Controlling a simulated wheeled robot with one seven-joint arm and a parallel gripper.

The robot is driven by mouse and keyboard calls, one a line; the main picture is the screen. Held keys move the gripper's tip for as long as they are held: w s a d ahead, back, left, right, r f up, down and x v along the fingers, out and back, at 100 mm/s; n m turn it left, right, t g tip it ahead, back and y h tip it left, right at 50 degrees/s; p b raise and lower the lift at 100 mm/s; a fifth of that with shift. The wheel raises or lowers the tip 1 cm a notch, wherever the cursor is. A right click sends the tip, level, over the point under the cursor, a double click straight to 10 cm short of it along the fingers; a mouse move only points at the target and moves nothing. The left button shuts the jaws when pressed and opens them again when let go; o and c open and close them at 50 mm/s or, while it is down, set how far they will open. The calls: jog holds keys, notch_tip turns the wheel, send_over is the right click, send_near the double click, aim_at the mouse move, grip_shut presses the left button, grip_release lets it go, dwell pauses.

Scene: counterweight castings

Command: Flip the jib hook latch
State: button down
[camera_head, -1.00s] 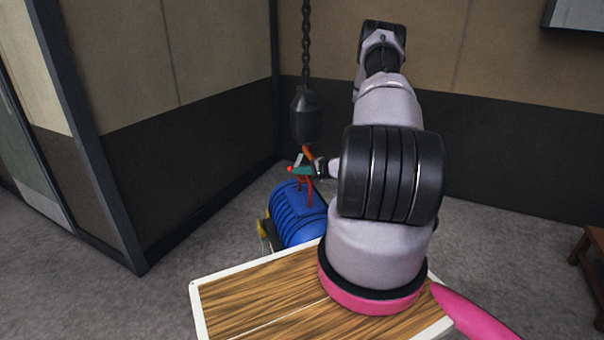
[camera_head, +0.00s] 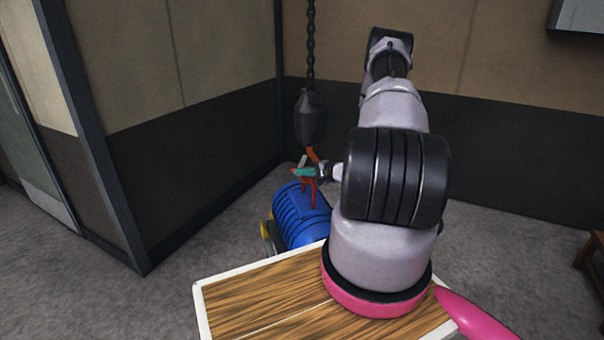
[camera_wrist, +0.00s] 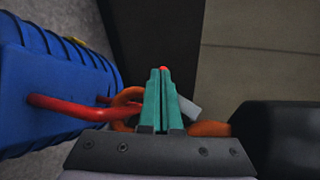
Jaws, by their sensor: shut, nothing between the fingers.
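The orange jib hook (camera_head: 312,153) hangs under a black block on a chain. In the wrist view its orange curve (camera_wrist: 128,97) shows left of and behind my fingers. A pale grey piece, which looks like the latch (camera_head: 303,161), is beside my fingers and shows to their right in the wrist view (camera_wrist: 186,107). My gripper (camera_head: 296,171), with teal fingers, is shut and empty at the hook; its tips (camera_wrist: 162,70) are together. A small red spot shows at the fingertips. I cannot tell whether the fingers touch the latch.
A blue ribbed casting (camera_head: 299,217) with a red lifting loop (camera_head: 307,195) stands below the hook. The black hook block (camera_head: 310,117) and chain (camera_head: 310,45) hang above. Walls stand left and behind. A white-edged wooden top (camera_head: 265,300) is in front. Open floor lies left.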

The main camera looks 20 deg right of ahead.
jog(key=shift+a+r+m+y, duration=0.1)
jog(key=shift+a+m+y, duration=0.1)
jog(key=shift+m+y, duration=0.15)
notch_tip(320, 180, up, 6)
jog(key=a+m+t, duration=0.2)
jog(key=m+t, duration=0.7)
jog(key=m, duration=0.5)
jog(key=shift+w+r+t, duration=0.15)
jog(key=shift+r+t, duration=0.1)
jog(key=shift+t, duration=0.15)
jog(key=shift+m+y, duration=0.25)
